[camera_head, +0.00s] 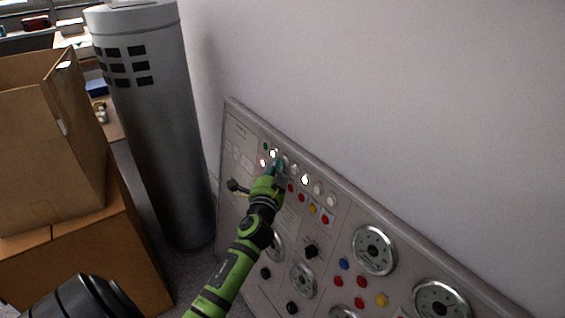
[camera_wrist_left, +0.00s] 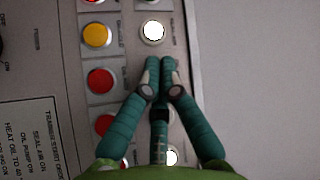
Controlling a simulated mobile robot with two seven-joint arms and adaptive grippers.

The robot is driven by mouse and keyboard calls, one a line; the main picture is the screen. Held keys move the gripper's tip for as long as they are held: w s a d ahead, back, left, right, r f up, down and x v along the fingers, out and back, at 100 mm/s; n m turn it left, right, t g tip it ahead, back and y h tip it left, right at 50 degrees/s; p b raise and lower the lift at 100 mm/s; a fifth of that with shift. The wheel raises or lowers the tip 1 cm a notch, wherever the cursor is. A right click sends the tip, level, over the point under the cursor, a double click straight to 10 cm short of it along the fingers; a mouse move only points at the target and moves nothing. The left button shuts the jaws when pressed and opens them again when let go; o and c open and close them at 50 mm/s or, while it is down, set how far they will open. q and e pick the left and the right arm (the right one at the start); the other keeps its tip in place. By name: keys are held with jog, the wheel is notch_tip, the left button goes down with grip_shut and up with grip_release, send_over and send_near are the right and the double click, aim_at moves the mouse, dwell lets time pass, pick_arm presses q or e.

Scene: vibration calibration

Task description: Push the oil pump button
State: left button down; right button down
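The grey control panel (camera_head: 340,213) leans along the wall, with rows of buttons and lamps near its top edge. It also fills the left of the left wrist view (camera_wrist_left: 60,75). Button labels are too small or blurred to tell which is the oil pump button. My left gripper (camera_head: 278,164) is at the upper rows; its teal fingertips (camera_wrist_left: 160,63) are together with nothing visible between them. They lie over the column of white lamps, below a lit white one (camera_wrist_left: 153,31) and right of a red button (camera_wrist_left: 100,80). Contact cannot be told. My right gripper is not in view.
A yellow button (camera_wrist_left: 97,34) and another red one (camera_wrist_left: 105,125) are close by. Gauges (camera_head: 374,250) and black knobs (camera_head: 312,251) sit lower on the panel. A grey cylinder (camera_head: 160,130) and cardboard boxes (camera_head: 50,150) stand at the left. The wall (camera_head: 400,80) is bare.

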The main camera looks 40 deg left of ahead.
pick_arm(q)
jog(key=shift+s, duration=0.1)
jog(key=shift+s+a+r+p, duration=0.15)
jog(key=shift+s+p, duration=0.15)
jog(key=shift+s, duration=0.35)
jog(key=s, duration=0.1)
jog(key=s+a+p, duration=0.1)
jog(key=s, duration=0.1)
jog(key=s+r+p, duration=0.1)
jog(key=shift+s+a, duration=0.2)
jog(key=shift+s, duration=0.15)
jog(key=shift+f, duration=0.1)
dwell(0.7)
